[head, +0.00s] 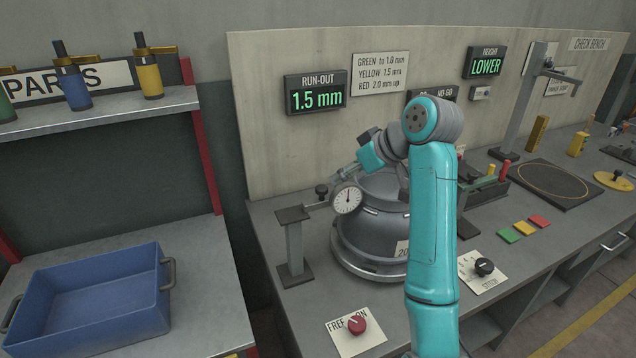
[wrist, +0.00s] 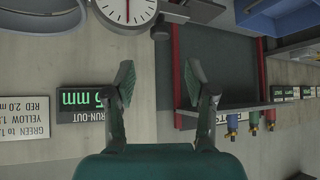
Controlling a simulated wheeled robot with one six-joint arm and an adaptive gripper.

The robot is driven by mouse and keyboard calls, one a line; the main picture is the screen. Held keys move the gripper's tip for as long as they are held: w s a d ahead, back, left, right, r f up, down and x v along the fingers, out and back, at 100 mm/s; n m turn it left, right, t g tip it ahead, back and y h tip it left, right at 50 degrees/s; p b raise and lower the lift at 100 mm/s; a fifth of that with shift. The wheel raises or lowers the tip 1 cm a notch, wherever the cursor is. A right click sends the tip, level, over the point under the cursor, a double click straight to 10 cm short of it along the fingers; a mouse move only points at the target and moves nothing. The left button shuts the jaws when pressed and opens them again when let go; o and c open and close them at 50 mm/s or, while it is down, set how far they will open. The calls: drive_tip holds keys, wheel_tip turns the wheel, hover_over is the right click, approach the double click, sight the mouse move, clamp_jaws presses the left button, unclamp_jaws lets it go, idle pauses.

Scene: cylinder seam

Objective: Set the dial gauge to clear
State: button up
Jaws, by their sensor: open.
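The dial gauge (head: 347,200) has a round white face and sits on an arm from a grey post stand (head: 294,250), beside a grey domed cylinder (head: 375,235). Its needle points up in the head view. A black knob (head: 321,190) stands on the gauge's arm. The gauge face (wrist: 127,10) also shows upside down at the top edge of the wrist view, partly cut off. My gripper (head: 345,174) is just above and behind the gauge in the head view. Its fingers (wrist: 160,84) are apart with nothing between them.
The run-out display (head: 317,93) reads 1.5 mm; the height display (head: 484,62) reads LOWER. A red knob (head: 356,324) sits on a FREE/ON plate, and a black knob (head: 484,267) at right. Green, yellow and red tags (head: 524,228) lie on the bench. A blue bin (head: 95,290) stands left.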

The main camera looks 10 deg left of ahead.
sight(322, 187)
drive_tip(key=x, duration=0.9)
drive_tip(key=shift+w+a+f, duration=0.1)
drive_tip(key=shift+a+f, duration=0.1)
drive_tip(key=shift+f, duration=0.15)
clamp_jaws()
